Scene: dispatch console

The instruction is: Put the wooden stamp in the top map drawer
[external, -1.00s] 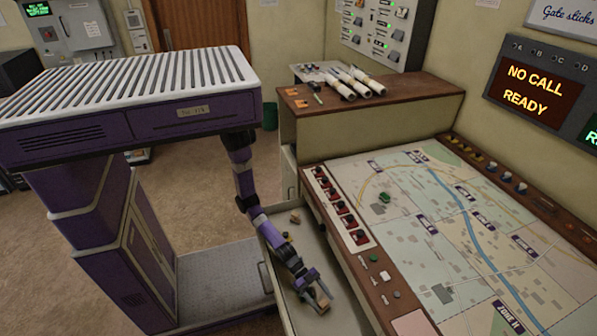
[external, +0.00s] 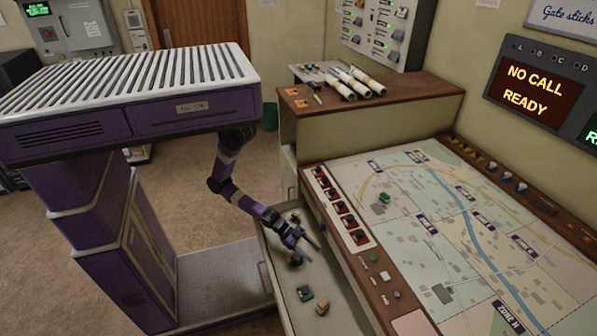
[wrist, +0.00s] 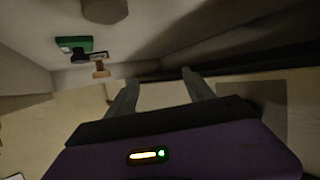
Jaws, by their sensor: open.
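A small tan wooden block (external: 322,307), which looks like the wooden stamp, lies on the floor of the open drawer (external: 273,262), towards its near end. A dark green item (external: 305,293) lies close beside it. My gripper (external: 311,241) is open and empty above the drawer, farther back than the block and apart from it. In the wrist view my two fingers (wrist: 160,90) are spread with nothing between them. That view also shows a green item (wrist: 75,43) and a small brown piece (wrist: 100,70), which may be the block.
Other small items (external: 295,260) lie deeper in the drawer below my gripper. The sloping map console (external: 400,220) borders the drawer on the right. A wooden-topped cabinet (external: 420,95) with rolled papers (external: 352,78) stands behind. The near drawer floor has free room.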

